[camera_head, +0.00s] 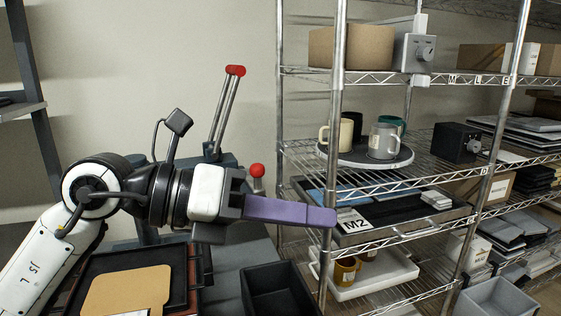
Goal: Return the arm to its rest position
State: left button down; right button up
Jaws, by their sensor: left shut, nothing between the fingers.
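My left arm comes in from the left, over the dark work surface (235,262). My left gripper (322,216) has purple fingers pressed together with nothing between them, pointing right. Its fingertips overlap the shelf post in the picture; whether they touch it I cannot tell. Behind the wrist is a machine with a long lever ending in a red grip (235,71) and a shorter red knob (257,171). My gripper and wrist hide part of it. My right gripper is not in view.
A wire shelf rack (337,100) stands right of the gripper. A round tray (350,157) holds several mugs, including a cream one (341,137) and a grey one (382,141). A dark open bin (275,290) and a tan board (128,292) lie below the arm.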

pick_arm(q)
jog(key=w+a+f+n+t+y, duration=0.3)
jog(key=a+f+n+t, duration=0.45)
jog(key=f+n, duration=0.6)
jog(key=w+a+f+n+t+y, duration=0.25)
jog(key=a+f+n+t, duration=0.45)
jog(key=n, duration=1.2)
jog(key=s+a+f+n+g+y, duration=0.1)
jog(key=s+a+f+n+y, duration=0.15)
jog(key=f, duration=0.65)
jog(key=s+a+f+n+g+y, duration=0.1)
jog(key=s+f+n+g+y, duration=0.2)
jog(key=f, duration=0.7)
jog(key=s+a+f+n+g+b, duration=0.1)
jog(key=s+f+n+g, duration=0.2)
jog(key=s+f, duration=1.1)
jog(key=shift+s+n+g+y, duration=0.3)
jog(key=shift+s+g+y, duration=0.1)
jog(key=shift+s+g, duration=0.5)
